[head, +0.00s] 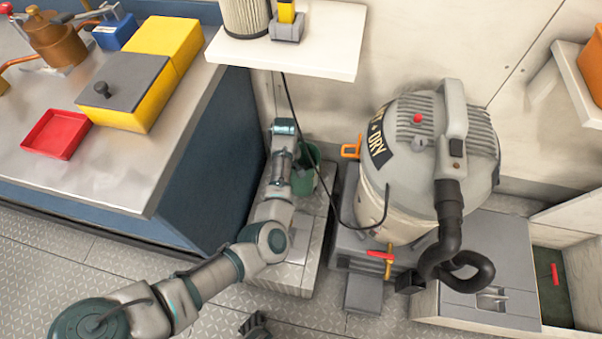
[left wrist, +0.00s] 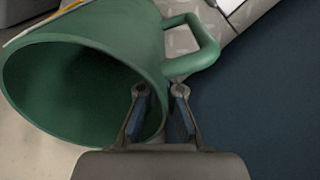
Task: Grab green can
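The green can (head: 305,181) stands low in the gap between the blue counter and the vacuum, partly hidden by my left arm in the head view. In the left wrist view the can (left wrist: 85,42) is large and close, its open mouth facing the camera and its looped handle at upper right. My left gripper (left wrist: 160,92) is open at the can's rim. One finger lies over the mouth and the other outside the wall; contact cannot be told. Its fingers are hidden in the head view. A dark piece at the bottom edge appears to be my right gripper (head: 254,326), mostly cut off.
A wet/dry vacuum (head: 405,160) with a black hose stands right of the can. The blue counter (head: 205,165) walls the left side. A white shelf (head: 325,55) overhangs behind. Patterned metal floor (head: 40,260) is clear at lower left.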

